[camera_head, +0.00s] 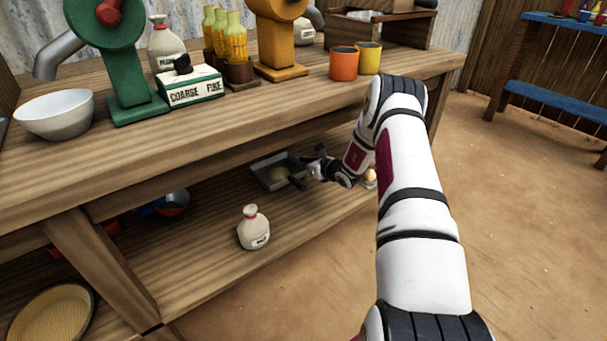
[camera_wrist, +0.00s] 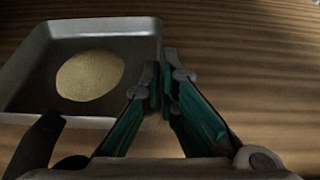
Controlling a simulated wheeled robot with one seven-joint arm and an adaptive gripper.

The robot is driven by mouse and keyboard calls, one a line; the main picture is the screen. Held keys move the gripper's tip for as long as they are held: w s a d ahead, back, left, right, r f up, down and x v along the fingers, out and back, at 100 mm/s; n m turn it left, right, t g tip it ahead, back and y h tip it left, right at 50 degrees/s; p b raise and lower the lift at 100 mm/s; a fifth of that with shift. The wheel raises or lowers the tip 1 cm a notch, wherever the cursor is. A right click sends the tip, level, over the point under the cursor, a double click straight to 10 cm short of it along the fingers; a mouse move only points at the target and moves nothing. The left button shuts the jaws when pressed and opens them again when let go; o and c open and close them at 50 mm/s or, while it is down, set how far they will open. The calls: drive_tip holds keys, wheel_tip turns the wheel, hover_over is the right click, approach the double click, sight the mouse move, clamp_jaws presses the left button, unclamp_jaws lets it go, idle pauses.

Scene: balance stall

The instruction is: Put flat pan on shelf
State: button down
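The flat pan is a grey, square, shallow pan (camera_head: 262,184) on the lower shelf of the wooden stall, with a round yellowish thing inside it. My gripper (camera_head: 316,172) is low over this shelf, right beside the pan. In the wrist view the pan (camera_wrist: 27,70) fills the upper left and looks level. My gripper's fingertips (camera_wrist: 164,80) are close together at the pan's right wall. The left finger hides the near right corner. I cannot tell whether the wall is between the tips.
A white bottle (camera_head: 253,228) stands on the lower shelf in front of the pan. A small whitish thing (camera_head: 370,177) is partly hidden behind my arm. The counter (camera_head: 200,135) overhangs the shelf; orange (camera_head: 344,64) and yellow (camera_head: 369,58) cups stand on it. Bare shelf lies around the bottle.

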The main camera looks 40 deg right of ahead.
drive_tip(key=shift+w+f+b, duration=0.2)
drive_tip(key=shift+f+b, duration=0.9)
drive_tip(key=shift+f, duration=0.65)
drive_tip(key=shift+f, duration=0.1)
drive_tip(key=c, duration=1.8)
unclamp_jaws()
drive_tip(key=p+v, duration=0.4)
drive_tip(key=v, duration=0.7)
drive_tip(key=shift+s+r, duration=0.25)
drive_tip(key=shift+r, duration=0.05)
drive_tip(key=shift+s, duration=0.2)
